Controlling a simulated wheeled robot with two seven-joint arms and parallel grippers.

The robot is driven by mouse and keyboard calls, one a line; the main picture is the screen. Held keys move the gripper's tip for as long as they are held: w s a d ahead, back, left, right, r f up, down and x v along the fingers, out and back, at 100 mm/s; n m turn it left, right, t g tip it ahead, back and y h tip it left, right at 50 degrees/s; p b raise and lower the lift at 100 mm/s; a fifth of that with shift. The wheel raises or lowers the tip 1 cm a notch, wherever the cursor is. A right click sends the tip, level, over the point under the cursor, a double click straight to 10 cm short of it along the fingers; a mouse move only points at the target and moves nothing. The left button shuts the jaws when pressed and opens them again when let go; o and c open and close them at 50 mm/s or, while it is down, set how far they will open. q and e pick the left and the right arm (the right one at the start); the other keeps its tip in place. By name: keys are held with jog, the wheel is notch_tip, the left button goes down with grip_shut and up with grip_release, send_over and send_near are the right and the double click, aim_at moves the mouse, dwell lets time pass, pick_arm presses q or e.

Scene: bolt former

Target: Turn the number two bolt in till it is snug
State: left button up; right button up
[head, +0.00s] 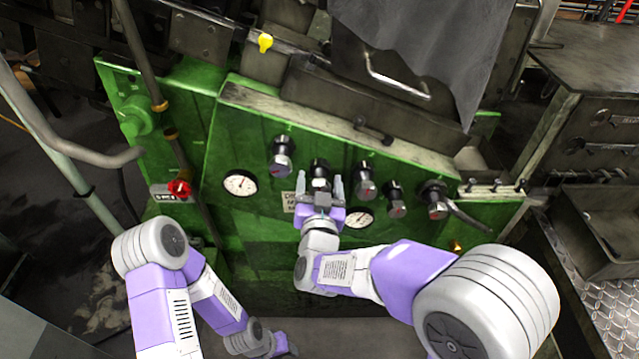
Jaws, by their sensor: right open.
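A row of several dark, bolt-like knobs with silver collars stands out from the green machine panel (270,205). The second from the left (319,168), which I take as the number two bolt, is directly beyond my right gripper (319,180). That gripper is open, with one finger on each side of the bolt's lower part; I cannot tell whether they touch it. The gripper body hides part of the bolt's near end, and no label number is readable. My left arm hangs low at the left, and its gripper end (284,346) is small and unclear near the bottom edge.
The first knob (282,156) and third knob (365,181) stand close on either side. A white gauge (240,183) and a second gauge (359,218) sit on the panel. A red knob (179,188) is at the left. A metal handle (466,219) projects at the right.

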jog(key=shift+c, duration=0.4)
jog(key=c, duration=1)
jog(key=shift+f+m+b, duration=0.2)
jog(key=shift+m+b, duration=0.1)
jog(key=shift+b, duration=0.25)
jog(key=shift+o, duration=0.2)
jog(key=shift+m+b, duration=0.3)
jog(key=o, duration=1)
jog(key=shift+r, duration=0.15)
jog(key=shift+o, duration=0.2)
jog(key=s, duration=0.7)
jog(key=shift+s, duration=0.35)
